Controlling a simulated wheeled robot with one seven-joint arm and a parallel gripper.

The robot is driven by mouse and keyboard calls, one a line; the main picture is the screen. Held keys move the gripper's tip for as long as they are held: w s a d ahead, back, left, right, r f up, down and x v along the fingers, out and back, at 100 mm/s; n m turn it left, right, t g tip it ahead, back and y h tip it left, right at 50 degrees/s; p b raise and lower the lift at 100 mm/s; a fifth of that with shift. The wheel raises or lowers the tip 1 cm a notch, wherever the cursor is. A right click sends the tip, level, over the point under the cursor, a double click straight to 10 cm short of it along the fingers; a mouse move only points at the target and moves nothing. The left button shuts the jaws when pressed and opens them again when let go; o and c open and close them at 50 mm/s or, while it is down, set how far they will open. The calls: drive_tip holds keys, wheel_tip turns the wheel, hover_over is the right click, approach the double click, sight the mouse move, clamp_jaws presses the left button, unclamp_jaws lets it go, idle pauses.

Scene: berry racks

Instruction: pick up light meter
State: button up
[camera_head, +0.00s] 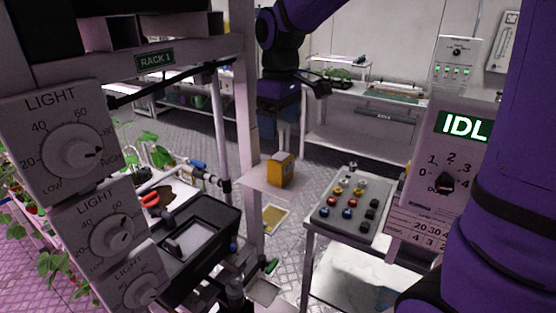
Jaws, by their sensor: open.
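A small yellow-orange box with a darker grey side, which looks like the light meter (281,170), stands upright on a small pale shelf (258,184) beside the rack post. Its details are too small to read. My purple arm comes in from the upper right and bends down at the top centre. My gripper (300,87) is at its dark lower end, open and apart from the box, higher in the picture. The fingertips are hard to make out against the background.
Rack 1's post (247,130) rises just left of the box. Light dials (70,150) fill the left side, beside a black case (190,245). A button console (351,207) on a cart stands to the right. A white bench (350,148) is behind. Grey floor shows between.

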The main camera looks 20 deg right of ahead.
sight(281, 155)
wheel_tip(281, 155, down, 5)
drive_tip(key=shift+r, duration=0.2)
drive_tip(key=shift+s+f, duration=0.15)
drive_tip(key=shift+f, duration=1.35)
drive_tip(key=shift+s+f, duration=0.1)
drive_tip(key=shift+f, duration=1.4)
drive_tip(key=c, duration=1.2)
drive_tip(key=shift+o, duration=0.2)
drive_tip(key=shift+r, duration=0.1)
